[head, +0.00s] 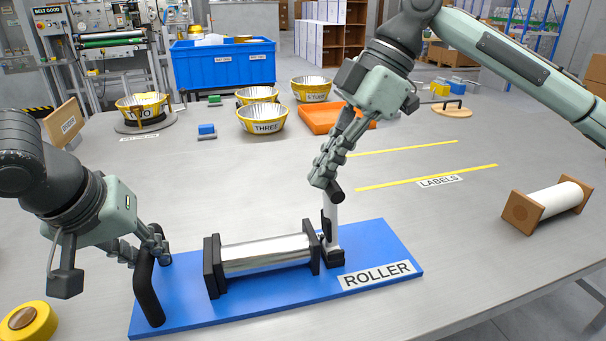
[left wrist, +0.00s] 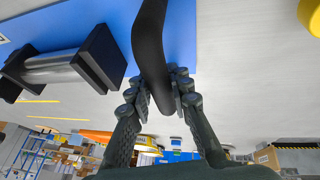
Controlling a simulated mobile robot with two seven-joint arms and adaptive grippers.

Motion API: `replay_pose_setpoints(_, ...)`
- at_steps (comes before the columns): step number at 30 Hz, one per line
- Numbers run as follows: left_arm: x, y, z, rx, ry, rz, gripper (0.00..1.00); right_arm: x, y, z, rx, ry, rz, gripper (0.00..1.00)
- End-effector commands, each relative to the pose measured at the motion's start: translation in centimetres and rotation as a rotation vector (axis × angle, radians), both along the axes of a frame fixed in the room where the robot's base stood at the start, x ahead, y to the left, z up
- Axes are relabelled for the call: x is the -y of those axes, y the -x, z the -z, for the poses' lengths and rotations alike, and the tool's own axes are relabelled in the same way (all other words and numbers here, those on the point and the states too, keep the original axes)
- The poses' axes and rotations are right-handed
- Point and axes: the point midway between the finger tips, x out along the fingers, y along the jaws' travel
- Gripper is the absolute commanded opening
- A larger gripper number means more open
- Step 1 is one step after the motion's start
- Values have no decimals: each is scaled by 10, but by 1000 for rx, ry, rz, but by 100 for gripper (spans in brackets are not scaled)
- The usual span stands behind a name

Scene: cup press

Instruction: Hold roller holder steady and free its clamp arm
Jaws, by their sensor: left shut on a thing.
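The roller holder is a blue board (head: 190,310) marked ROLLER. It bears a silver roller (head: 266,254) between two black end brackets and a black handle (head: 148,290) at its left end. My left gripper (head: 152,246) is shut on that handle; the left wrist view shows the fingers on both sides of the handle (left wrist: 150,50). The clamp arm (head: 331,217) stands upright at the roller's right end, pale with a black tip. My right gripper (head: 328,180) is at this tip, fingers pointing down; whether they grip it is hidden.
A white roll on a brown stand (head: 548,205) is at the right, past the LABELS strip (head: 440,181). A yellow tape roll (head: 30,322) lies front left. Yellow bowls (head: 262,119), an orange tray (head: 318,116) and a blue crate (head: 222,68) stand behind. The table between is mostly clear.

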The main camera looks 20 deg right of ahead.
Motion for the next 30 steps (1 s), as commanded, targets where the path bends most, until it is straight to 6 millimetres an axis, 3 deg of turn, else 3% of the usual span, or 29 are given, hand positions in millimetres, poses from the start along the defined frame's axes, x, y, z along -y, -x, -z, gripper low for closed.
replay_pose_setpoints(1,-2,0,0,-1,-4,-4,0,13,0,5,-10,-41,11,0)
replay_pose_setpoints(12,-2,0,0,-1,-4,-4,0,66,2,10,3,-364,10,0)
replay_pose_setpoints(21,-2,0,0,-1,-4,-4,0,101,2,25,5,-367,5,0)
replay_pose_setpoints(30,-2,0,1,-1,-4,-4,0,122,3,40,5,-366,4,0)
